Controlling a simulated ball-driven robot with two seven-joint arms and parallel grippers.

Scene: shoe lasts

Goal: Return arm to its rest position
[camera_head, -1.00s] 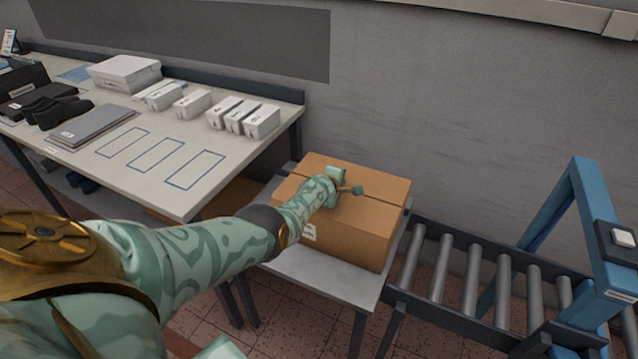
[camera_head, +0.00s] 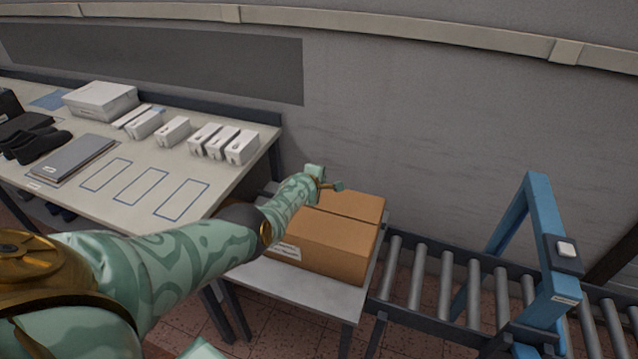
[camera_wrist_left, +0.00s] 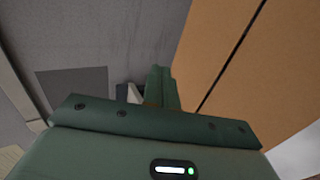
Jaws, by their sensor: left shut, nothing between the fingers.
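My left arm reaches in from the left in the head view, with its left gripper (camera_head: 328,183) above the back left part of a closed cardboard box (camera_head: 335,250). The gripper is shut and holds nothing. I cannot tell whether it touches the box. In the left wrist view the gripper's green fingers (camera_wrist_left: 162,88) show, with the brown box top (camera_wrist_left: 255,75) to their right. My right gripper is not in view.
The box stands on a small grey table (camera_head: 300,291). A long table (camera_head: 228,190) at the left bears white boxes, dark shoe lasts (camera_head: 38,142) and a grey folder (camera_head: 75,160). A roller conveyor (camera_head: 430,296) with a blue frame (camera_head: 545,235) is at the right. The wall stands behind.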

